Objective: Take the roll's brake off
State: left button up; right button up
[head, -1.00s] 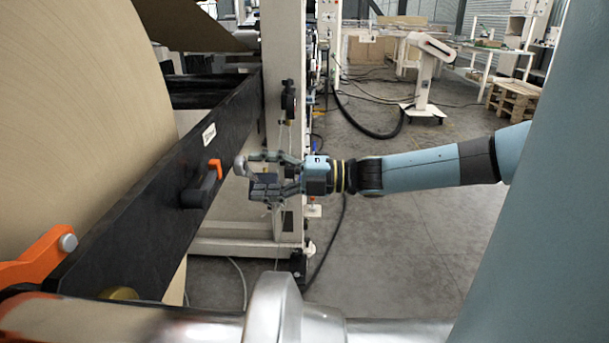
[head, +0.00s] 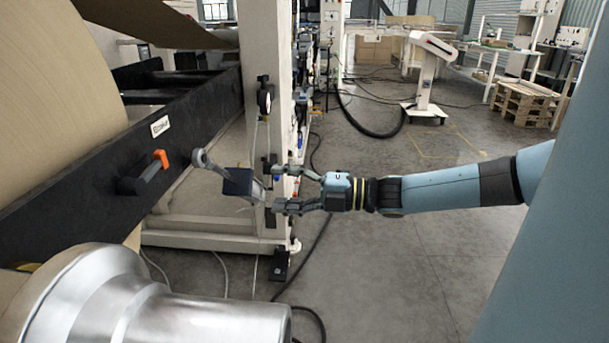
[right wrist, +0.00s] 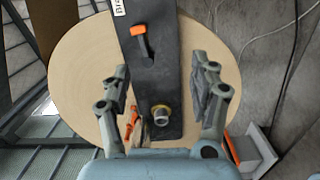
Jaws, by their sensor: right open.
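The brake handle (head: 148,175) is a black lever with an orange tip on the side of the black beam (head: 60,190) beside the large kraft roll (head: 50,75). My right gripper (head: 276,188) is open and empty, to the right of the handle and apart from it. In the right wrist view the handle's orange tip (right wrist: 139,30) shows on the beam, beyond and between the open fingers (right wrist: 163,88). The roll's round end (right wrist: 75,75) lies behind the beam. My left gripper is not in view.
A grey arm with a ring end (head: 200,159) and a dark block shows between handle and gripper; I cannot tell what it joins. A pale machine post (head: 252,60) stands behind. A shiny metal cylinder (head: 90,300) fills the lower left. The floor (head: 400,270) at right is open.

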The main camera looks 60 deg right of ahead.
jog(key=shift+s+d+f+m+h, duration=0.15)
jog(key=shift+s+f+m, duration=0.05)
jog(key=shift+f, duration=0.35)
jog(key=shift+s+d+f+m+h, duration=0.1)
jog(key=shift+s+f+m+h, duration=0.1)
jog(key=shift+f, duration=0.3)
